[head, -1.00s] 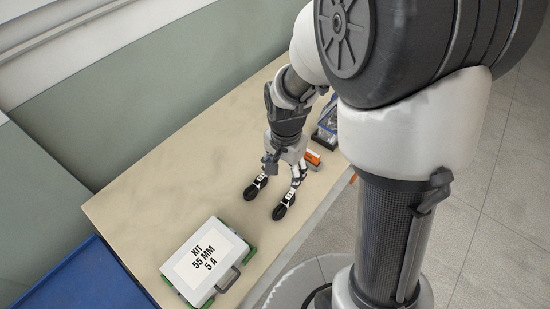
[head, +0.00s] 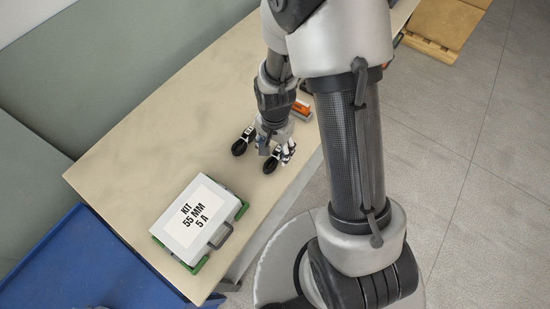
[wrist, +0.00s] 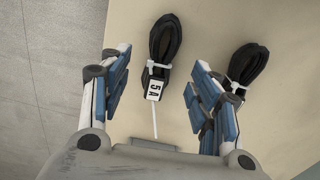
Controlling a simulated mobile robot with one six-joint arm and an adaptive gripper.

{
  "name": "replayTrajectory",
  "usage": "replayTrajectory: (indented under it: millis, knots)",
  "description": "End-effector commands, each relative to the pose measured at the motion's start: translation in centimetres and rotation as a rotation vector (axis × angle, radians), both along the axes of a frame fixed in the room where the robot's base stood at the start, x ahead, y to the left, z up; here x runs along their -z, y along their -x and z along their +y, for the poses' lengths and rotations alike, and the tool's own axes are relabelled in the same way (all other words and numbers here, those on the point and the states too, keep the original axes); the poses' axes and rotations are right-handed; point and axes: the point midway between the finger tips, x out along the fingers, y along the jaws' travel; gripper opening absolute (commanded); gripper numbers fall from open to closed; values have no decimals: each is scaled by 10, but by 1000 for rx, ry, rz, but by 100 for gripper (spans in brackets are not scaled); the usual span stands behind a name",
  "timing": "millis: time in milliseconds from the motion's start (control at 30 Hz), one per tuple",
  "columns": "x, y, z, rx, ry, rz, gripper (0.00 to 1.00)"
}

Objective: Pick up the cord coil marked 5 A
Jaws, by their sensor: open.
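The cord coil marked 5 A (wrist: 165,42) is a black bundle with a white tie and a white tag. It lies on the bench (head: 140,150) and shows in the head view (head: 270,165) close to my gripper. My gripper (wrist: 157,82) is open, with its blue-padded fingers on either side of the tag end in the wrist view. Most of the loop lies past the fingertips, and nothing is held. In the head view my gripper (head: 277,148) is low over the bench. A second black coil (wrist: 248,66) lies outside the right finger; its tag is partly hidden.
A white case marked KIT 55 MM 5 A (head: 183,225), with green corners and a grey handle, stands on the bench near the coils. A blue surface (head: 75,265) is at lower left. An orange item (head: 302,110) lies behind my wrist. Bare bench lies left of the coils.

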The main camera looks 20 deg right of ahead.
Motion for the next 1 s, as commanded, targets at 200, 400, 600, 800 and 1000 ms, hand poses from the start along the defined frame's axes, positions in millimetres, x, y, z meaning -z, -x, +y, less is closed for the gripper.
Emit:
replayTrajectory:
  millis: [200, 400, 600, 800, 1000]
  knots:
    - [27, 0, -1, 0, 0, 0, 57]
    - [25, 0, -1, 0, 0, -1, 55]
    - [25, 0, -1, 0, 0, -1, 42]
    - [25, 0, -1, 0, 0, -1, 29]
    - [25, 0, -1, 0, 0, -1, 15]
